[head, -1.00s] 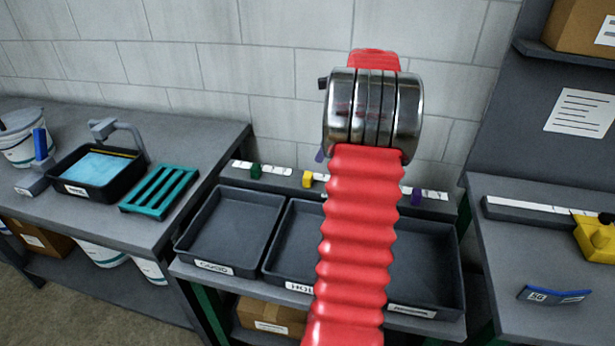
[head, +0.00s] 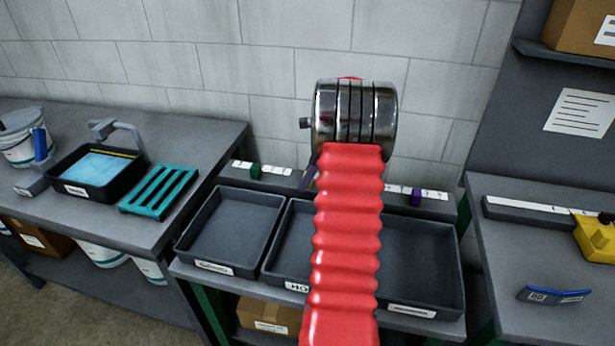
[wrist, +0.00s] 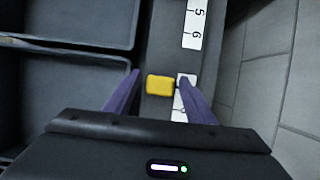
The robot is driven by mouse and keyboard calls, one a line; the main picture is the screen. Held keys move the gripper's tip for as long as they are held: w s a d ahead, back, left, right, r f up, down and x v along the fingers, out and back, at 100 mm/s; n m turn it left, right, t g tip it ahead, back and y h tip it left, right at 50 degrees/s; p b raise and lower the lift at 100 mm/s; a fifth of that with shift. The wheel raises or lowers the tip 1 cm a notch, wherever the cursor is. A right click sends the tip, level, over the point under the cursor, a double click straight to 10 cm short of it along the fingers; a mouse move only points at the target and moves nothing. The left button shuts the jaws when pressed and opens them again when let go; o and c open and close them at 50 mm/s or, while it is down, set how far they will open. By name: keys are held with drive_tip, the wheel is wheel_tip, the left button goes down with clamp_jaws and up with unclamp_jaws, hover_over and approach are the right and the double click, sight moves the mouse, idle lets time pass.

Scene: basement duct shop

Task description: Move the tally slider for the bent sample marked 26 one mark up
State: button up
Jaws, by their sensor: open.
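The yellow slider (wrist: 160,86) sits on the tally rail (wrist: 160,40) in the wrist view, between the two purple fingers of my open gripper (wrist: 160,77). A small gap shows on its left side, and the right finger is close to it. In the head view my arm hides the yellow slider, and one finger (head: 308,178) shows beside the arm. The green slider (head: 255,171) and purple slider (head: 416,197) stand on the rail to either side. A bent blue sample (head: 553,295) with a pale label, its number hard to read, lies on the right bench.
Three dark trays stand in front of the rail: one marked GOOD (head: 225,250), a middle one (head: 285,262) partly hidden by my arm, and a right one (head: 420,265). A block wall (head: 270,100) rises behind. A yellow tool (head: 597,240) sits on the right bench.

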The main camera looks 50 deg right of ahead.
drive_tip(key=shift+f, duration=0.1)
drive_tip(key=shift+c, duration=0.5)
clamp_jaws()
